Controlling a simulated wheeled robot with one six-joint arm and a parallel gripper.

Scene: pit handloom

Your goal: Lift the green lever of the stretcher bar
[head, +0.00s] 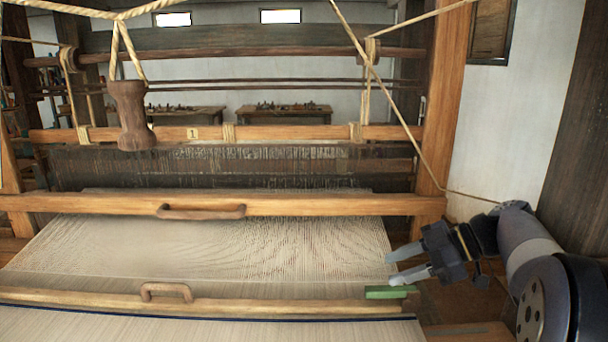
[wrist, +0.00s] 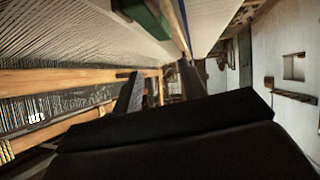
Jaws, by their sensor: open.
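The green lever (head: 390,292) is a short flat block at the right end of a light wooden bar (head: 250,306) near the front of the cloth. I take this bar to be the stretcher bar; it lies across the full width. The lever looks down flat along it. My gripper (head: 391,267) reaches in from the right, its two pale fingers apart and empty. The lower finger is just above the lever in the picture; I cannot tell whether they touch. In the wrist view the green lever (wrist: 150,18) shows at the top, with dark gripper parts below.
A wooden beam with a handle (head: 200,212) crosses behind the pale warp (head: 220,250). A wooden post (head: 443,100) stands behind my gripper. A rope (head: 385,95) slants down to it. A wooden pulley (head: 130,115) hangs at upper left. The bar's own handle (head: 167,291) is left of centre.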

